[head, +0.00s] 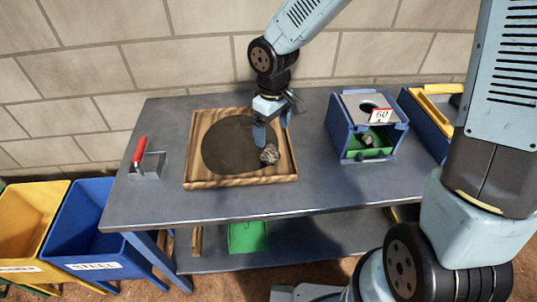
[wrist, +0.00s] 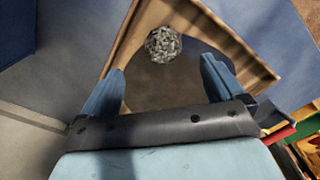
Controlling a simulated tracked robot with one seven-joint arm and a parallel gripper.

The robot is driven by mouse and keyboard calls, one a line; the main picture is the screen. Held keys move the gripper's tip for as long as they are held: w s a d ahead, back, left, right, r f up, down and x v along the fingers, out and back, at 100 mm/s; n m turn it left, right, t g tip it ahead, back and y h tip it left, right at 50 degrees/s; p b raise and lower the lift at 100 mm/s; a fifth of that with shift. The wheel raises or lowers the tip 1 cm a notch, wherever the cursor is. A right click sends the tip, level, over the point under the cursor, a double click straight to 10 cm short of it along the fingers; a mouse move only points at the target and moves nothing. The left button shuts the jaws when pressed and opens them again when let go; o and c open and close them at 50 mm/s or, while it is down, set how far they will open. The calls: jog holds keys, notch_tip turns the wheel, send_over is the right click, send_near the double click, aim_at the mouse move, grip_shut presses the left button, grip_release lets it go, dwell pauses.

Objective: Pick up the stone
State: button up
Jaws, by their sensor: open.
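The grey, rough stone (head: 269,154) lies in the shallow wooden tray (head: 240,184), near its right side and at the edge of the dark round patch on the tray's floor. My gripper (head: 272,132) is over the tray, just above and behind the stone in the head view, fingers pointing down. In the wrist view the stone (wrist: 163,44) lies beyond the two blue fingertips (wrist: 162,78), between their lines and a little toward the top of the picture. The fingers are spread apart with nothing between them.
A blue box machine (head: 342,128) marked 60, with a rock on its green drawer, stands right of the tray. Yellow (head: 30,222) and blue (head: 78,226) bins stand left of the table. Bare table surrounds the tray.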

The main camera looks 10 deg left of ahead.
aim_at(270, 148)
jog(key=shift+s+a+f, duration=0.1)
jog(key=shift+a+f, duration=0.05)
jog(key=shift+f, duration=2.15)
jog(key=shift+a+f, duration=0.15)
jog(key=shift+f, duration=2.15)
jog(key=c, duration=1.4)
jog(key=shift+r, duration=0.15)
